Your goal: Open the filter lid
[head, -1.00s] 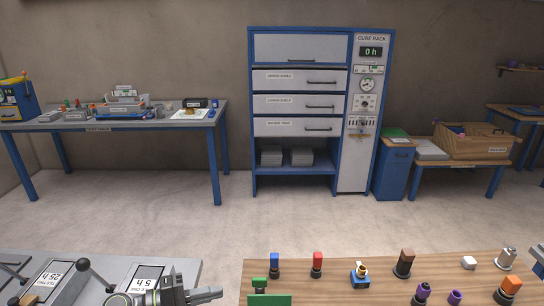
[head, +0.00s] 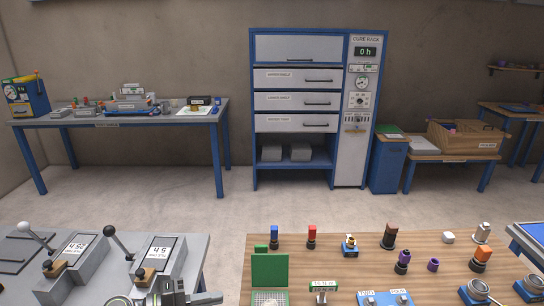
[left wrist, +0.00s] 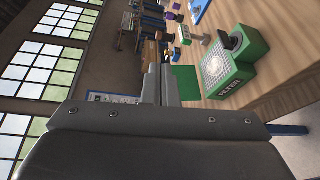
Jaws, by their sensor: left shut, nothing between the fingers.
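The filter is a green box marked FILTER in the left wrist view, with a white perforated face (left wrist: 216,66) and a dark knob at one end. A flat green panel, the lid (left wrist: 186,83), stands beside that face and is swung away from it. In the head view the green lid (head: 270,271) stands raised behind the white mesh (head: 269,298), at the bottom edge. My left gripper (head: 212,298) is shut and empty, left of the filter. Its fingers (left wrist: 160,84) show beside the green lid in the left wrist view, apparently apart from it. My right gripper is out of view.
The wooden bench (head: 350,262) holds several coloured parts and a blue block (head: 385,299) near its front. A grey bench with lever-topped timers (head: 160,257) is at left. The cure rack (head: 300,110) stands at the back wall. Bare floor lies between.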

